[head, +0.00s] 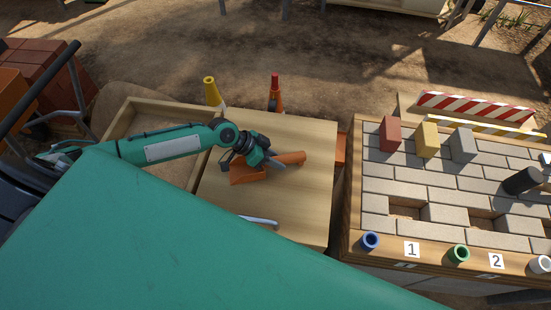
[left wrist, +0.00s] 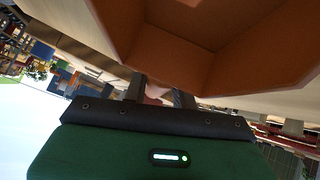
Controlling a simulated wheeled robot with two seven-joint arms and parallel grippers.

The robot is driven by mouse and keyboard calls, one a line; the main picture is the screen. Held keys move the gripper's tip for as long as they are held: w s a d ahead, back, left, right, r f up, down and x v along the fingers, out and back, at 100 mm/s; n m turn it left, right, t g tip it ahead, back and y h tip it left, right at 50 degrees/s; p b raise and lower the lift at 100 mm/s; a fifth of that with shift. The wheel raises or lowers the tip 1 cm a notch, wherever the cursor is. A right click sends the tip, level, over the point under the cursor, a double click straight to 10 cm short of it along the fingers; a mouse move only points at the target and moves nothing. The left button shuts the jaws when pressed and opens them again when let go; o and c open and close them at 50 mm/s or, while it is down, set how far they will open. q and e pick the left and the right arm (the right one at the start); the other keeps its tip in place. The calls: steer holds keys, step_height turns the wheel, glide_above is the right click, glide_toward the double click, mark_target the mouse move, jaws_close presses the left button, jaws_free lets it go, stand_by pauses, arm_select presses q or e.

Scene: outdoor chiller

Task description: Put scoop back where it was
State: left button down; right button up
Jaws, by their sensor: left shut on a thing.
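An orange scoop (head: 248,174) is at my left gripper (head: 272,163) over the wooden table top (head: 310,205) in the head view. Its handle reaches out to the right of the gripper. In the left wrist view the scoop's hollow orange body (left wrist: 210,50) fills the top of the picture, close to the gripper fingers (left wrist: 158,92). My left gripper is shut on the scoop. I cannot tell whether the scoop touches the table top. My right gripper is not in view.
A grey curved handle (head: 260,220) lies on the table top nearer me. A paved block table (head: 430,190) with bricks stands to the right, across a narrow gap.

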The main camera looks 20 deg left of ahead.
arm_select(q)
steer(key=c, duration=1.1)
jaws_free()
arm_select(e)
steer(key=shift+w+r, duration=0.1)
arm_select(q)
steer(key=shift+a+r, duration=0.2)
steer(key=v, duration=1.1)
steer(key=shift+s+a+r, duration=0.1)
steer(key=shift+r, duration=0.2)
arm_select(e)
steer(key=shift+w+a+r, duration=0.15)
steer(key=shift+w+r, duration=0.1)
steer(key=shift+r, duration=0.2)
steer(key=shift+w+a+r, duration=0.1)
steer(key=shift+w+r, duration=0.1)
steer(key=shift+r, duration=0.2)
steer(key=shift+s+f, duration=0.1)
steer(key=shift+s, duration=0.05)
